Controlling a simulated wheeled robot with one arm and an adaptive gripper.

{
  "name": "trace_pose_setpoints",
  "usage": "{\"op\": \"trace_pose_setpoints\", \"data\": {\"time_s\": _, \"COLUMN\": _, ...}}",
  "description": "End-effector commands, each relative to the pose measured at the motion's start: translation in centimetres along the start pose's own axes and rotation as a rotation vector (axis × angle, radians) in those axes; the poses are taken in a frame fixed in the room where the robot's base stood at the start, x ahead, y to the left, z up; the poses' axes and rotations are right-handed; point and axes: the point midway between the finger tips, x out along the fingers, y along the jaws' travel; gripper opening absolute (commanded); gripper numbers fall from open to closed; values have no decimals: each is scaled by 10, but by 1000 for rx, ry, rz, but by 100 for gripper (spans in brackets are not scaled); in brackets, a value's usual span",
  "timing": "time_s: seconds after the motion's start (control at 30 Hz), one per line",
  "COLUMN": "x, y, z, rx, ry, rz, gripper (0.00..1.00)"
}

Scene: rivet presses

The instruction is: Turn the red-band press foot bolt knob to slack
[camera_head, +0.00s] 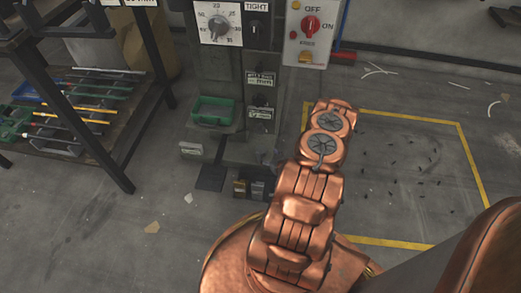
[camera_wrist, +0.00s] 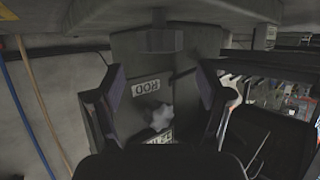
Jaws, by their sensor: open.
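A grey press column (camera_head: 222,65) stands at the top middle of the head view, with a numbered dial (camera_head: 219,23) and a "TIGHT" label (camera_head: 256,6). I see no red band on it. In the wrist view, my gripper (camera_wrist: 160,90) is open, its two dark fingers spread left and right. A pale grey lumpy knob (camera_wrist: 158,116) shows between and beyond the fingers, with a gap on both sides. It sits below an upside-down "ROD" label (camera_wrist: 146,87). I cannot tell its setting. My gripper is not visible in the head view.
A green tray (camera_head: 212,110) sits on the press. An OFF/ON panel (camera_head: 307,35) with a red knob stands to its right. A rack of rods (camera_head: 85,112) is at the left. Yellow tape (camera_head: 468,150) marks mostly clear floor, with small dark bits, at the right.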

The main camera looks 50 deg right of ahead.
Motion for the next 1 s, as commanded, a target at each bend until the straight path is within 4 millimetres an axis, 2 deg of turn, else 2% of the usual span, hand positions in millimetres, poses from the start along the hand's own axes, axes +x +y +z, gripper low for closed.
{"op": "trace_pose_setpoints", "data": {"time_s": 0.3, "x": 45, "y": -2, "z": 1, "rx": -2, "ry": 2, "rz": -4, "gripper": 77}}
{"op": "trace_pose_setpoints", "data": {"time_s": 0.5, "x": 63, "y": -1, "z": 0, "rx": -3, "ry": 0, "rz": -2, "gripper": 77}}
{"op": "trace_pose_setpoints", "data": {"time_s": 0.87, "x": 68, "y": -1, "z": -1, "rx": 0, "ry": -1, "rz": -1, "gripper": 77}}
{"op": "trace_pose_setpoints", "data": {"time_s": 1.0, "x": 68, "y": -1, "z": 0, "rx": 0, "ry": -1, "rz": -1, "gripper": 65}}
